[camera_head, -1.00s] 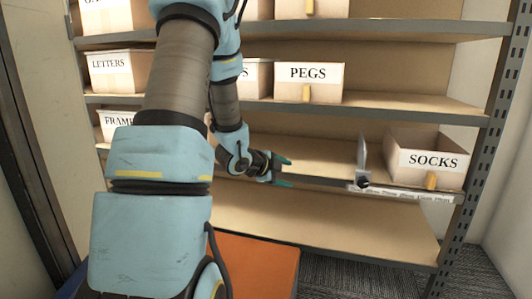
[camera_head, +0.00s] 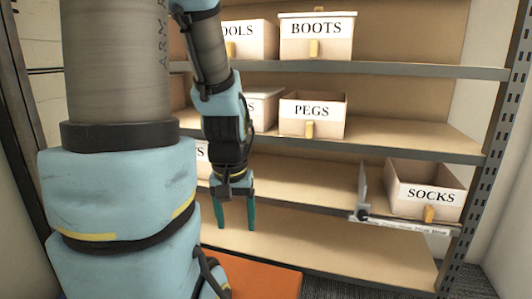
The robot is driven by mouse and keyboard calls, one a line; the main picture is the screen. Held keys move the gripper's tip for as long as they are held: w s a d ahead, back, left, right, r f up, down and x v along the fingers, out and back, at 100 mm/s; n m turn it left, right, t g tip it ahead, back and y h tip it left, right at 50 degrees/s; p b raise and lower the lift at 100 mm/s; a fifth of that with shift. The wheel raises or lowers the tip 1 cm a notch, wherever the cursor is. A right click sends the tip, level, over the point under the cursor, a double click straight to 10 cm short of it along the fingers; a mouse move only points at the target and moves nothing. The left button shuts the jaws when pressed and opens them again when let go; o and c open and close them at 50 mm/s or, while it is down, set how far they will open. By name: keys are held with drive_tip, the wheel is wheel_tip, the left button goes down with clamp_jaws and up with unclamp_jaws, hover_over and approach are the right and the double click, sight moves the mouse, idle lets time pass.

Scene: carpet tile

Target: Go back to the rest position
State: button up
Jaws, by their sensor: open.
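My gripper (camera_head: 236,217) hangs with its two teal fingers pointing down, spread apart with nothing between them. It is in front of the shelf unit, left of the SOCKS box and below the PEGS box, and touches neither as far as I can see. My blue and grey arm fills the left of the view and hides part of the shelves.
The SOCKS box (camera_head: 424,190) is open-topped on a lower shelf, beside an upright plate (camera_head: 363,185). The PEGS box (camera_head: 313,115) stands one shelf up, the BOOTS box (camera_head: 316,37) above it. The bottom shelf (camera_head: 340,248) is bare where visible.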

wheel_tip(320, 180, up, 32)
drive_tip(key=p, duration=2.9)
drive_tip(key=shift+f+p, duration=0.15)
drive_tip(key=shift+p, duration=0.25)
